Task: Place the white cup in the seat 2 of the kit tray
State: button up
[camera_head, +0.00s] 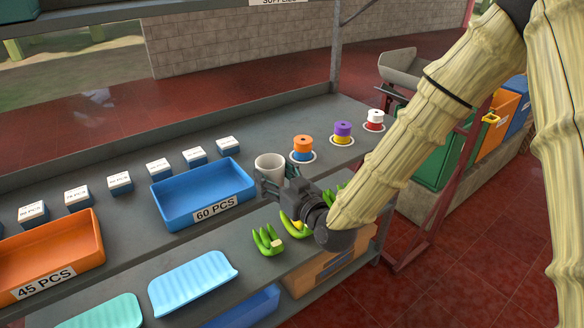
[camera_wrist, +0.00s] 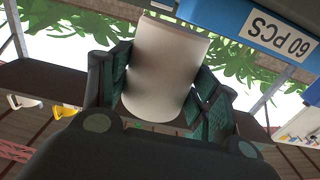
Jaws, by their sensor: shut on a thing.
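The white cup (camera_head: 269,163) is upright in the head view, just right of the blue bin. My gripper (camera_head: 273,186) is shut around it, with the cup's upper part showing above the fingers. In the wrist view the white cup (camera_wrist: 165,70) fills the space between the two dark green finger pads of my gripper (camera_wrist: 163,92). The cup's lower part is hidden by the gripper in the head view. I cannot tell whether it touches the shelf. I cannot pick out a kit tray or a numbered seat 2 in either view.
The blue bin (camera_head: 172,200) marked 60 PCS is close left of the cup; the orange bin (camera_head: 50,271) is farther left. Several small boxes (camera_head: 159,168) line the back. Coloured spools on white discs (camera_head: 302,159) stand right. Green bananas (camera_head: 268,243) lie in front.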

jog(key=w+d, duration=0.1)
jog(key=w, duration=0.3)
jog(key=w+d+p, duration=0.1)
jog(key=w+d, duration=0.1)
jog(key=w, duration=0.1)
jog(key=w+d+f+p, duration=0.1)
jog(key=w, duration=0.3)
jog(key=shift+w+d, duration=0.2)
jog(key=shift+w, duration=0.1)
jog(key=shift+w+d+f+p, duration=0.1)
jog(key=shift+w+f+p, duration=0.1)
jog(key=shift+p, duration=0.1)
jog(key=shift+f+p, duration=0.5)
jog(key=shift+f, duration=1.15)
jog(key=shift+f, duration=0.2)
jog(key=o, duration=0.9)
jog(key=shift+o, duration=0.2)
jog(key=shift+r, duration=0.1)
